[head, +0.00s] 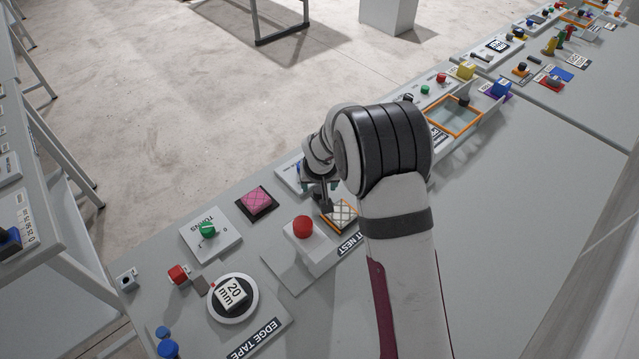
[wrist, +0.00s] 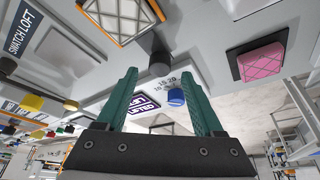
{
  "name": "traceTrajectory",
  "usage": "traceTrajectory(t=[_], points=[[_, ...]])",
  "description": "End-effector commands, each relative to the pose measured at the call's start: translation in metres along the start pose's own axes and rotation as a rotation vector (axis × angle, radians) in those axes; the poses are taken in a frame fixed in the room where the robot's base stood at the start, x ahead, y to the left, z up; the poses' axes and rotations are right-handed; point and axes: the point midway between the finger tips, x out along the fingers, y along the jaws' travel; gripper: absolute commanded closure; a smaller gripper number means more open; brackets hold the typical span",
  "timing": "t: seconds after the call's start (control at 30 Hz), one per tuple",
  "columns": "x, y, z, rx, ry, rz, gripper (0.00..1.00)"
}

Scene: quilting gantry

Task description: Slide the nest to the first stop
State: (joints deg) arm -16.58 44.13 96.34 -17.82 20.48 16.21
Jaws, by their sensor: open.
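The nest (head: 340,213) is an orange-edged frame around a pale quilted patch, on a plate whose partly covered label ends in "NEST". My arm hides part of it in the head view. In the wrist view, the nest (wrist: 117,16) is at the top, cut off by the frame edge. A short black knob (wrist: 160,62) stands beside its orange edge. My gripper (head: 321,198) is over the far-left side of the nest. In the wrist view its green fingers (wrist: 163,74) are apart and empty, with the knob just beyond the gap. Contact is not visible.
A tall red button (head: 303,227) stands left of the nest. A pink pad (head: 257,201), a green "TURNS" knob (head: 208,230) and a "20 mm" dial (head: 232,294) lie farther left. A blue knob (wrist: 175,97) is near the fingers.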

Motion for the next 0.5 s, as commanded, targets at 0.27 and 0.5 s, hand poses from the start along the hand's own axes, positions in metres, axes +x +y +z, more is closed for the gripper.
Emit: traceTrajectory(t=[0.27,0.5], points=[[0.03,0.001,0.0,0.001,0.0,0.0,0.31],[0.03,0.0,0.0,0.001,0.0,0.0,0.31]])
